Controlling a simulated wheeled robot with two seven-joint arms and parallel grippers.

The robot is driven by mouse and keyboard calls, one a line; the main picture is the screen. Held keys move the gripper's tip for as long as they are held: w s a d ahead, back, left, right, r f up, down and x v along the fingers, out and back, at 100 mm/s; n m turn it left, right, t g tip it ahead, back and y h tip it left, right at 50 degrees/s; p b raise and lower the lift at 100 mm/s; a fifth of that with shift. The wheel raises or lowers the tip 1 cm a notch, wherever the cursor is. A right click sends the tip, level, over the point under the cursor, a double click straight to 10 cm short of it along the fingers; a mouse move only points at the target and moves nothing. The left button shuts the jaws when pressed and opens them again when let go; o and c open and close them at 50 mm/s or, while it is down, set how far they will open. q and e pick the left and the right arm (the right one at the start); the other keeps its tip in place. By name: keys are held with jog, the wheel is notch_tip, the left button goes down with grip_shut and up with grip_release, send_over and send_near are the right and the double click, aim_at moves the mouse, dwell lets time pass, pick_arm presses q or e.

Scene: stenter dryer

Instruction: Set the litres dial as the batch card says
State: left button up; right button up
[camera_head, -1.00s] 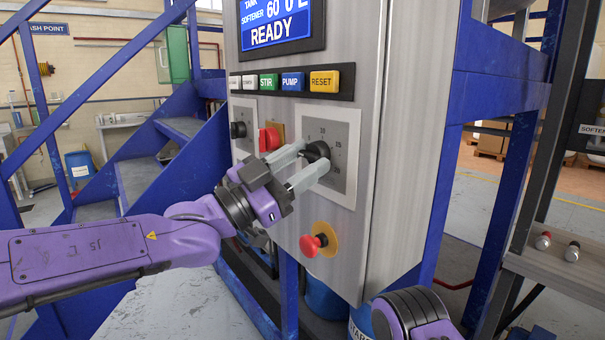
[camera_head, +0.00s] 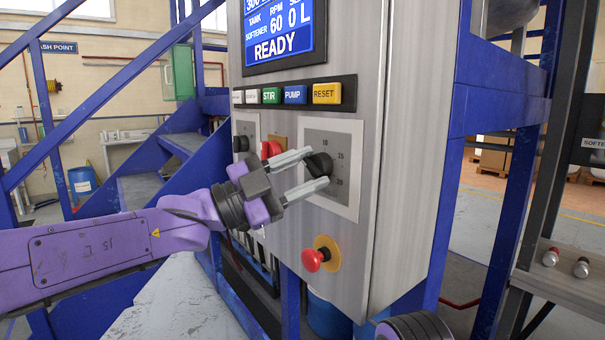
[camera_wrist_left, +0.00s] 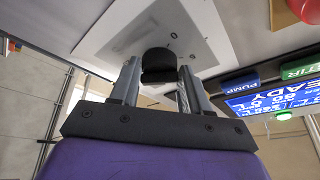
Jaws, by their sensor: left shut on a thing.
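The litres dial is a black knob (camera_head: 320,165) on a grey scale plate (camera_head: 350,140) on the control panel. Scale numbers around it are small; 10, 15 and 20 seem legible. My left gripper (camera_head: 322,172) is shut on the knob, one finger on each side. In the left wrist view the knob (camera_wrist_left: 158,66) sits between the fingertips. The knob's pointer cannot be read clearly. The panel display (camera_head: 277,32) shows READY, 60 under RPM and 0 L. No batch card is recognisable. My right gripper is out of view; only a purple part of that arm shows at the bottom.
Below the dial is a red mushroom button (camera_head: 313,260) on a yellow base. Above is a row of buttons including a yellow RESET (camera_head: 327,93). A red switch (camera_head: 270,149) and another black knob (camera_head: 241,144) lie left of the dial. Blue stairs (camera_head: 150,190) stand at left.

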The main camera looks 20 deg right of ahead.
pick_arm(q)
jog(key=shift+d+f, duration=0.1)
jog(key=shift+f, duration=0.15)
jog(key=o, duration=0.9)
jog(key=shift+c, duration=0.2)
jog(key=shift+o, duration=0.6)
jog(key=shift+s+r, duration=0.1)
jog(key=shift+r, duration=0.05)
jog(key=b+v, duration=0.3)
jog(key=v, duration=0.7)
jog(key=shift+a+b, duration=0.3)
jog(key=shift+b, duration=0.05)
